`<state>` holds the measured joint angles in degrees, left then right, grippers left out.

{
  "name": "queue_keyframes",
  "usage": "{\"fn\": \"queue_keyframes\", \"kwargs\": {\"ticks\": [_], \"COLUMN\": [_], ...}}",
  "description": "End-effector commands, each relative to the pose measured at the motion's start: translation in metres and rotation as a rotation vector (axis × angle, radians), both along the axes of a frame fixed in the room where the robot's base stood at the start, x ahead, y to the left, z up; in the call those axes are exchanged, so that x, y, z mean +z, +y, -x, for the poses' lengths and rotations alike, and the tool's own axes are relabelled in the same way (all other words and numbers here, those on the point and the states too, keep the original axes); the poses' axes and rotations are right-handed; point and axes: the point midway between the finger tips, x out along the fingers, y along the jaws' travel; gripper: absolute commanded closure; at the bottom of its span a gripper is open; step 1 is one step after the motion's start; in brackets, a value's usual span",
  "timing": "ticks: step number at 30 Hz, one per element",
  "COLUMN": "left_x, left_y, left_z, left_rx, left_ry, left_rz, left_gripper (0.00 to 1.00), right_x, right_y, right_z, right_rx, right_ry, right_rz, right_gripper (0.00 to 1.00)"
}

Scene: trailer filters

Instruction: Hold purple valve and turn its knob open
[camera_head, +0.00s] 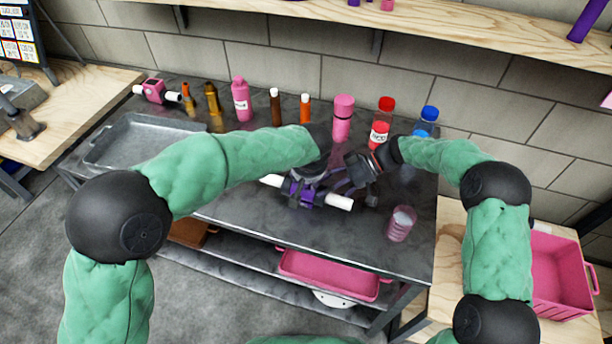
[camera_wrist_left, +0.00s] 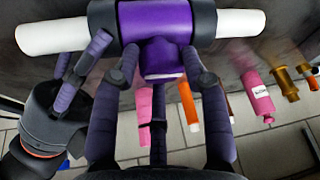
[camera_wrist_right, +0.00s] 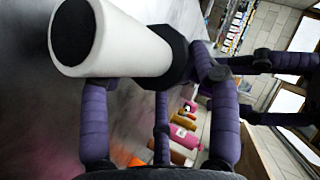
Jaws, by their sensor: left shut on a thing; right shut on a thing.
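The purple valve (camera_head: 306,193) has a purple body, dark collars and white pipe ends. It is held over the front middle of the dark table in the head view. In the left wrist view the valve (camera_wrist_left: 155,22) lies across the fingertips of my left gripper (camera_wrist_left: 160,75), with a purple protruding part between the fingers. The left gripper is shut on the valve. My right gripper (camera_head: 347,182) is shut on the valve near one white end (camera_wrist_right: 130,42) and dark collar. Its exact contact is partly hidden. The knob's setting cannot be told.
Several bottles stand along the table's back, including a pink one (camera_head: 343,118) and a red-capped one (camera_head: 382,115). A pink cup (camera_head: 401,224) stands at right. A grey tray (camera_head: 110,145) lies at left. A pink bin (camera_head: 560,275) is at far right.

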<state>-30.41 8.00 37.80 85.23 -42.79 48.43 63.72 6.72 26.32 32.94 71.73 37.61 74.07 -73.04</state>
Motion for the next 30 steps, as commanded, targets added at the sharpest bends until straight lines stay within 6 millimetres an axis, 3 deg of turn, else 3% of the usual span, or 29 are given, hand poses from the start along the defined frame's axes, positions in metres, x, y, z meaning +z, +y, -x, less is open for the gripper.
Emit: {"fn": "queue_keyframes", "kwargs": {"ticks": [1,21,22,24,30], "left_x": [0.0039,0.0044,0.0043,0.0042,0.0020], "left_y": [0.0020,0.0031,0.0031,0.0031,0.0017], "left_z": [-0.0037,-0.0035,-0.0035,-0.0032,-0.0017], "left_rx": [0.020,0.087,0.087,0.087,0.084], "left_ry": [-0.010,-0.010,-0.010,-0.009,-0.005], "left_rz": [-0.001,-0.002,-0.002,-0.002,-0.002], "left_gripper": [0.88,0.88,0.53,0.34,0.34], "right_x": [-0.0078,-0.0080,-0.0081,-0.0081,-0.0081], "right_y": [0.0002,-0.0006,-0.0007,-0.0008,-0.0004], "right_z": [0.0058,0.0051,0.0052,0.0051,0.0049], "right_rx": [0.011,0.007,0.007,0.007,0.006], "right_ry": [0.016,0.014,0.014,0.015,0.015], "right_rz": [0.006,0.007,0.007,0.007,0.007], "right_gripper": [0.84,0.84,0.84,0.84,0.84]}}
